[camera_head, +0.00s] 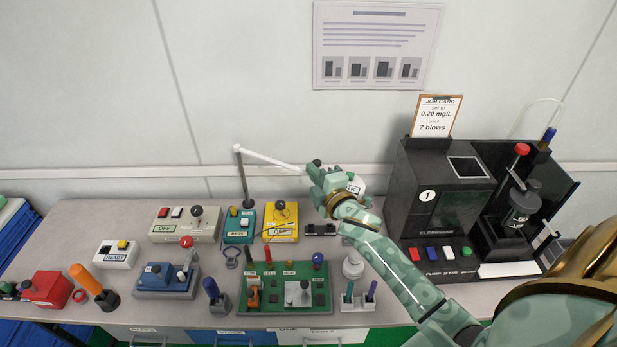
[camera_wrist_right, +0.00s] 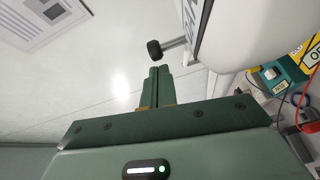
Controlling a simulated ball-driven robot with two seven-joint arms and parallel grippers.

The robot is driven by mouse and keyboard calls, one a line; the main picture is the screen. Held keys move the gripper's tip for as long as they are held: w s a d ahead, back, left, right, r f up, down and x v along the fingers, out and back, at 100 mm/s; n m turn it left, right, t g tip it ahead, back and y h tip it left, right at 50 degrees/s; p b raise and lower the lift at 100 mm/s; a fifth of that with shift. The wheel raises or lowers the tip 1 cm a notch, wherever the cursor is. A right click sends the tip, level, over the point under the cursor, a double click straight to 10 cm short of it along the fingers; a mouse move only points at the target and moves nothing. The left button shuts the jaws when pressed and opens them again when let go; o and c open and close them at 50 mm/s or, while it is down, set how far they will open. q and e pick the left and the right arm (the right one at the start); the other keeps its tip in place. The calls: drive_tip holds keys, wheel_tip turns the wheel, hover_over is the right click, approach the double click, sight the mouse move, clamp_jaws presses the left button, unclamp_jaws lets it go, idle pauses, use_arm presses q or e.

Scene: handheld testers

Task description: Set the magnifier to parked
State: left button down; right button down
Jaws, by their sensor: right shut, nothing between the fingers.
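The magnifier has a dark upright post (camera_head: 241,180) and a white arm (camera_head: 270,158) reaching right to a white head (camera_head: 356,187). The head is partly hidden behind my right gripper and carries lettering I cannot fully read. In the right wrist view, a large white rounded body, which looks like the magnifier head (camera_wrist_right: 245,35), fills the upper right. A short metal stem with a black knob (camera_wrist_right: 154,50) sticks out from it. My right gripper (camera_head: 315,172) is shut and empty. Its fingertips (camera_wrist_right: 158,72) are close to the knob; contact is unclear. My left gripper is out of view.
The bench (camera_head: 130,210) holds several testers, including a yellow box (camera_head: 281,232), a teal box (camera_head: 238,236) and a green board (camera_head: 260,325). A black machine (camera_head: 425,180) with a job card (camera_head: 436,116) stands right. My right arm crosses above the bench.

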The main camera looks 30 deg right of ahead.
idle(0.3)
drive_tip(key=w+d, duration=0.6)
drive_tip(key=d, duration=0.3)
drive_tip(key=shift+d+r+b, duration=0.3)
drive_tip(key=shift+r+b, duration=0.05)
drive_tip(key=shift+r, duration=0.1)
drive_tip(key=s, duration=0.4)
drive_tip(key=s+a+p, duration=0.1)
drive_tip(key=s, duration=0.3)
drive_tip(key=s+p, duration=0.1)
drive_tip(key=s, duration=0.3)
drive_tip(key=shift+s+a+f, duration=0.15)
drive_tip(key=shift+a, duration=0.2)
